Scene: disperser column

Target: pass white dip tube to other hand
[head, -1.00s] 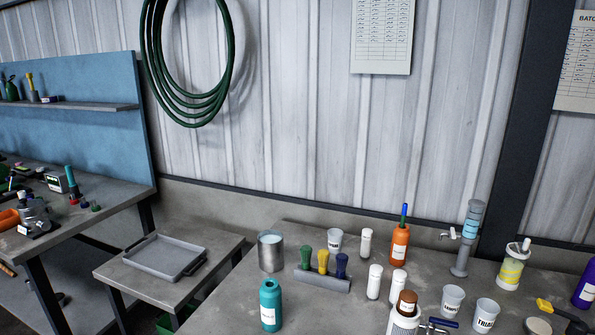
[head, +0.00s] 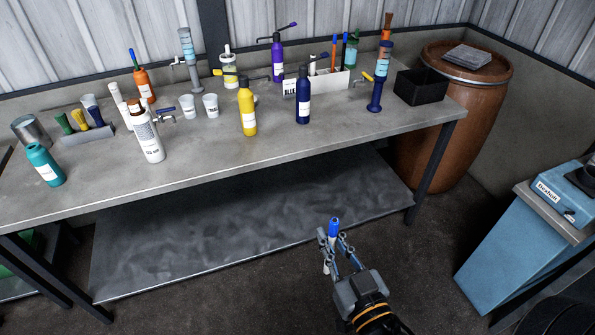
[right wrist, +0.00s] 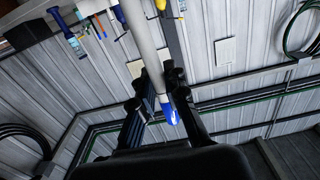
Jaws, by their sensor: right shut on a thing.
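My right gripper (head: 335,242) is over the floor in front of the bench in the head view. It is shut on a long white tube with a blue end, which I take for the white dip tube (right wrist: 144,45). In the right wrist view the tube runs from the top edge down between the fingers, and its blue end (right wrist: 170,114) is towards the palm. In the head view mainly a blue part of it (head: 334,225) shows above the fingers; most of the white length is not clear there. My left gripper is not in view.
The grey bench (head: 215,160) holds a yellow bottle (head: 247,108), a dark blue bottle (head: 302,98), a white bottle (head: 148,138) and cups. A rusty-brown drum (head: 440,130) stands right of it, and a blue cabinet (head: 510,260) at the lower right. The floor around the gripper is open.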

